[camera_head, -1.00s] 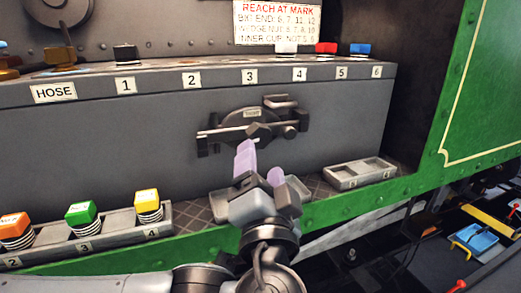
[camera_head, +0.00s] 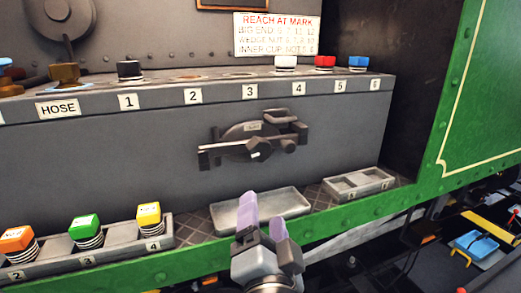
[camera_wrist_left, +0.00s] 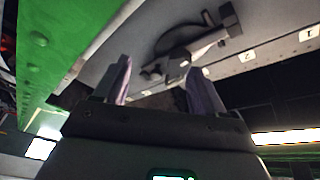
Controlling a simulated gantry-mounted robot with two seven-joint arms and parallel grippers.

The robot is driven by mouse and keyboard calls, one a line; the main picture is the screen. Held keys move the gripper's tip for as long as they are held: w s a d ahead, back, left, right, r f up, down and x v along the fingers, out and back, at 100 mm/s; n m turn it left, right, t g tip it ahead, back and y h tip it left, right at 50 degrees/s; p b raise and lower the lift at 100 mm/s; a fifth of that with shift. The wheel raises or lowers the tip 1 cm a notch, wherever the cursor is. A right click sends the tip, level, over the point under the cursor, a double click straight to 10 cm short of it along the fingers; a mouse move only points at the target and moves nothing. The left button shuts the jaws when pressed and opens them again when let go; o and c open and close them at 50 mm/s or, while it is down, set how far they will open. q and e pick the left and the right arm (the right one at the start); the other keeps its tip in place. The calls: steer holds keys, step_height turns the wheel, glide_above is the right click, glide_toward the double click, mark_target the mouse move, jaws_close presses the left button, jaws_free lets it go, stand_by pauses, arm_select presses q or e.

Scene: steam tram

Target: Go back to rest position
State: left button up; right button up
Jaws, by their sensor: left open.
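My left gripper (camera_head: 263,221) is open and empty in the head view, with two pale purple fingers pointing up. It stands in front of a shallow grey tray (camera_head: 290,203) on the running board, below the dark clamp-like mechanism (camera_head: 253,141) on the grey box's front. In the left wrist view the left gripper's fingers (camera_wrist_left: 160,85) are spread apart with nothing between them. The same mechanism (camera_wrist_left: 185,55) shows beyond them. My right gripper is in neither view.
A rack (camera_head: 105,255) at lower left holds orange, green and yellow capped pieces. A small divided tray (camera_head: 357,184) sits at right. Black, white, red and blue caps stand on the numbered shelf (camera_head: 215,92). A sign (camera_head: 277,34) hangs above. The green edge (camera_head: 330,217) runs along the front.

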arm_select(q)
steer(key=s+d+f+n+g+h+p, duration=0.35)
steer(key=s+f+g+p, duration=0.95)
steer(key=p, duration=0.5)
steer(key=s+a+f+n+g+y+p, duration=0.1)
steer(key=s+a+n+g+p, duration=0.15)
steer(key=s+a+p, duration=0.7)
steer(key=s+a+f+n+g+y+p, duration=0.15)
steer(key=s+a+n+p, duration=0.35)
steer(key=a, duration=0.7)
steer(key=w+a+r+m, duration=0.2)
steer(key=a, duration=0.3)
step_height(320, 180, up, 39)
steer(key=m+t+p, duration=0.1)
steer(key=p, duration=3.7)
steer(key=shift+w+d+p, duration=0.25)
steer(key=shift+w+p, duration=0.15)
steer(key=shift+w, duration=0.05)
steer(key=shift+f, duration=0.1)
